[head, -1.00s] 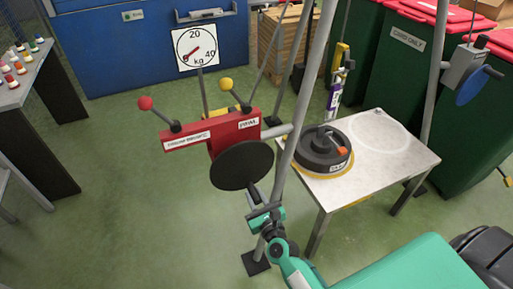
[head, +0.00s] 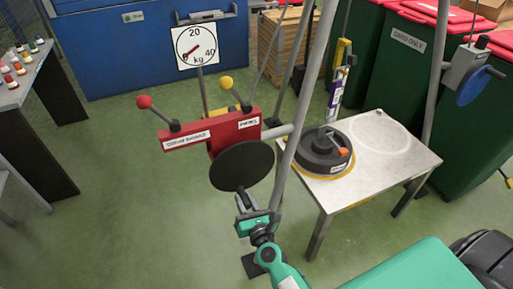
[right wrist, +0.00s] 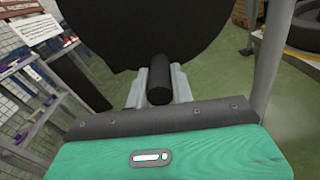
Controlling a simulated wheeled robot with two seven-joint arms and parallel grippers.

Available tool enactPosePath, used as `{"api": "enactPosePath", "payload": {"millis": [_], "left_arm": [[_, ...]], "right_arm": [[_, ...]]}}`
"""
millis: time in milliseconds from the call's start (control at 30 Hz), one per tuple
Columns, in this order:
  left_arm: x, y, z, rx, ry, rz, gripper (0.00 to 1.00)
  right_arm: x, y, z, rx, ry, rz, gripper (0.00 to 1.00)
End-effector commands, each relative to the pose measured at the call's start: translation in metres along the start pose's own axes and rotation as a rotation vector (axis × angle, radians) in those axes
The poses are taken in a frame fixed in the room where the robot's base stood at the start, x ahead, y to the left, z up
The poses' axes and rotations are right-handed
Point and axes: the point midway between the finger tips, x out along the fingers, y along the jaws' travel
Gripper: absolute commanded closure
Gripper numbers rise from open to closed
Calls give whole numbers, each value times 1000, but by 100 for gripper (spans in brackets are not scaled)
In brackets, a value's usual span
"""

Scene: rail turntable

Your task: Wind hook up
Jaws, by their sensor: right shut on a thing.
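A red winch box (head: 235,132) with two levers, one red-knobbed and one yellow-knobbed, is mounted on a grey tripod leg. Its black crank disc (head: 240,166) faces me and fills the top of the right wrist view (right wrist: 150,25). A black crank handle (right wrist: 158,82) sticks out from the disc. My right gripper (head: 246,207) is shut on this handle, with a finger on either side of it in the right wrist view. A yellow hook-like part (head: 341,55) hangs above the table; its lower end is hard to make out. My left gripper is out of view.
A black round weight (head: 322,152) with an orange part sits on a yellow ring on the white table (head: 395,165). A kg dial (head: 195,46) stands behind. A second winch with a blue disc (head: 474,86) is at right. Tripod legs stand close to my right gripper.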

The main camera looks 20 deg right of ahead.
Motion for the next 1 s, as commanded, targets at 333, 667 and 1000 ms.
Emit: {"api": "enactPosePath", "payload": {"millis": [333,667,1000], "left_arm": [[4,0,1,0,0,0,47],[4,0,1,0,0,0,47],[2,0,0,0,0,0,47]], "right_arm": [[-1,24,0,235,5,7,100],[-1,25,0,247,4,7,100],[0,43,10,464,2,6,100]]}}
